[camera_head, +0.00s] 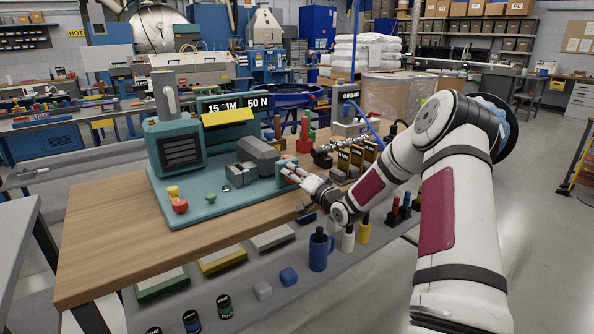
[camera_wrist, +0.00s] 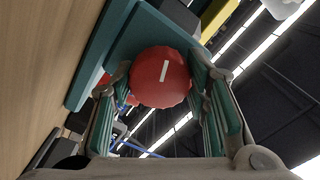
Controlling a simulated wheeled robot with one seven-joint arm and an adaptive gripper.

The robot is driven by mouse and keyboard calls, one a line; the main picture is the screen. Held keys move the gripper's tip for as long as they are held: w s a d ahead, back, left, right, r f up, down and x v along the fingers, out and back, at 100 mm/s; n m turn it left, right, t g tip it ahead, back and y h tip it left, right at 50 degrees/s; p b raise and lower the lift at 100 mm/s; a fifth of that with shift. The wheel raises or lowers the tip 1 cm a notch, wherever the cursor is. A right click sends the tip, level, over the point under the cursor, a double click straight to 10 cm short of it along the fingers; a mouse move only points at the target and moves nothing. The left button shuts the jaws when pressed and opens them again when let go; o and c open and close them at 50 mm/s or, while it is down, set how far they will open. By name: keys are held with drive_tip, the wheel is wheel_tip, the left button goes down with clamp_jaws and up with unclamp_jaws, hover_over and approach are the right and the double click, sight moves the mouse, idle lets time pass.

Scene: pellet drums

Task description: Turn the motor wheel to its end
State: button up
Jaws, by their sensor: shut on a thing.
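The red motor wheel (camera_wrist: 160,77) is round, with a short white mark on its face, in the wrist view. My gripper (camera_wrist: 165,95) has its two fingers on either side of the wheel, shut on it. In the head view, my gripper (camera_head: 292,173) is at the right end of the teal machine base (camera_head: 222,208), and its fingers hide most of the wheel. A teal motor housing (camera_head: 180,148) stands at the left of the base.
A red button (camera_head: 180,206) and a green knob (camera_head: 210,197) sit on the front of the base. Tools and small labelled blocks (camera_head: 357,157) stand right of my gripper. The wooden tabletop (camera_head: 110,240) is clear at left.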

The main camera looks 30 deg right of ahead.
drive_tip(key=m+p, duration=0.3)
drive_tip(key=m, duration=0.2)
drive_tip(key=shift+d+m, duration=0.1)
drive_tip(key=shift+m, duration=0.3)
idle(0.4)
drive_tip(key=o, duration=1.1)
drive_tip(key=shift+o, duration=0.2)
drive_tip(key=s, duration=1.2)
drive_tip(key=shift+d, duration=0.15)
